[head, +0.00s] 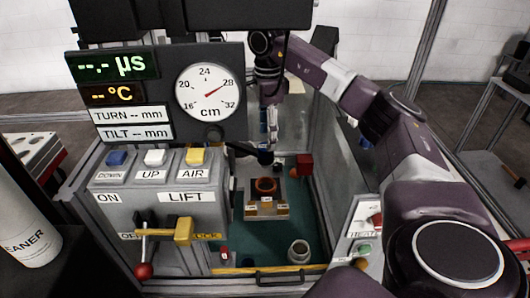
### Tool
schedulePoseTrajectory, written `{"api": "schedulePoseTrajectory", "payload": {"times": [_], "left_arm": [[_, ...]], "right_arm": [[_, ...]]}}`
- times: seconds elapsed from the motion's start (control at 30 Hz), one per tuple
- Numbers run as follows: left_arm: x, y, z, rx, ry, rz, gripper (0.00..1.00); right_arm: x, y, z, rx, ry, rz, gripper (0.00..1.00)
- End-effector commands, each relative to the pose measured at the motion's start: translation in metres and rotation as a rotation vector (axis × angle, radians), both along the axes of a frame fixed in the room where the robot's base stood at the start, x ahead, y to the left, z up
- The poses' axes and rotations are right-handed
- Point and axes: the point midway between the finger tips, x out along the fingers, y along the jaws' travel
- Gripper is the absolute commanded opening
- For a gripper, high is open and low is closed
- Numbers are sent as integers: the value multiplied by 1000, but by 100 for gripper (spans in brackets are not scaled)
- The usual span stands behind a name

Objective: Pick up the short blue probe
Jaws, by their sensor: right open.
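My right gripper (270,136) hangs pointing down at the back of the tank, just right of the dial panel. Its jaws are open and show small. I cannot make out a short blue probe for certain. A small dark blue-black piece (265,157) sits just below the gripper, at the end of a dark arm from the left. I cannot tell whether they touch. My left gripper is not in view.
The tank (270,238) has a green floor with an orange-ringed block (266,188) and a pale cup (298,250). A red block (304,165) is at its right. The LIFT control box (160,215) and dial panel (225,65) stand left.

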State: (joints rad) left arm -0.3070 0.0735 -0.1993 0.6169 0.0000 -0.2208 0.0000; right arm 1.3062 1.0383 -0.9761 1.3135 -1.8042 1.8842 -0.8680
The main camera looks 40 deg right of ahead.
Motion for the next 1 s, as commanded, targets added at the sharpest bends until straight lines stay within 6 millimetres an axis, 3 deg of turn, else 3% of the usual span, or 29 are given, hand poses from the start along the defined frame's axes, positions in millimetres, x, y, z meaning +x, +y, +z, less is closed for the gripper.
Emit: {"api": "schedulePoseTrajectory", "payload": {"times": [0.2,0.5,0.87,1.0], "left_arm": [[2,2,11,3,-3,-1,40],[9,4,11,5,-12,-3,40],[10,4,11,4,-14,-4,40],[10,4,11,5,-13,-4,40]], "right_arm": [[-1,3,-29,1,3,1,54],[-1,3,-35,1,0,1,54],[-1,3,-35,1,0,1,15],[0,3,-35,1,0,1,13]]}}
